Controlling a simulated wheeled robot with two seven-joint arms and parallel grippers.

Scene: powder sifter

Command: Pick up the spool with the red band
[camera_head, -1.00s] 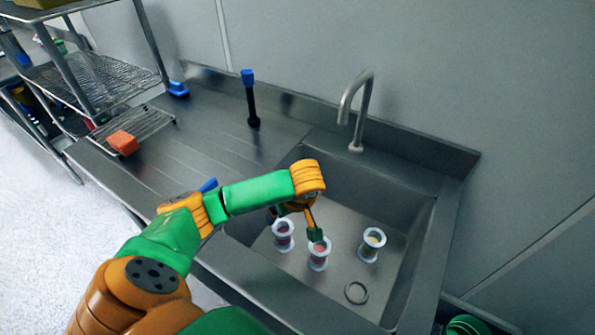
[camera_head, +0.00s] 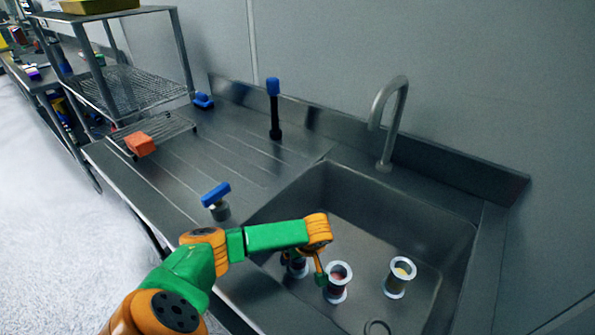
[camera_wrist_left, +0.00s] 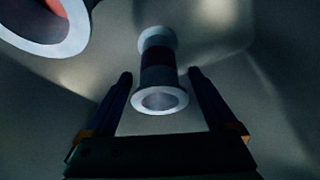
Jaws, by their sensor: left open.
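Three pale-flanged spools stand in the steel sink. The left spool (camera_head: 297,270) is partly hidden by my left gripper (camera_head: 304,271); in the left wrist view this spool (camera_wrist_left: 160,75) has a dark maroon band. The middle spool (camera_head: 338,284) looks pinkish red inside its top; its pale rim and reddish centre (camera_wrist_left: 50,30) show at the upper left of the left wrist view. The right spool (camera_head: 399,278) looks yellowish inside. My left gripper is open, its fingers on either side of the maroon-banded spool in the left wrist view; contact cannot be told. My right gripper is out of view.
The sink (camera_head: 440,220) has raised walls, and a curved faucet (camera_head: 388,115) stands behind it. A drain ring (camera_head: 378,327) lies near the front. On the counter are a blue-handled tool (camera_head: 216,197), an upright blue-topped tool (camera_head: 274,108) and an orange block (camera_head: 140,144) on a rack.

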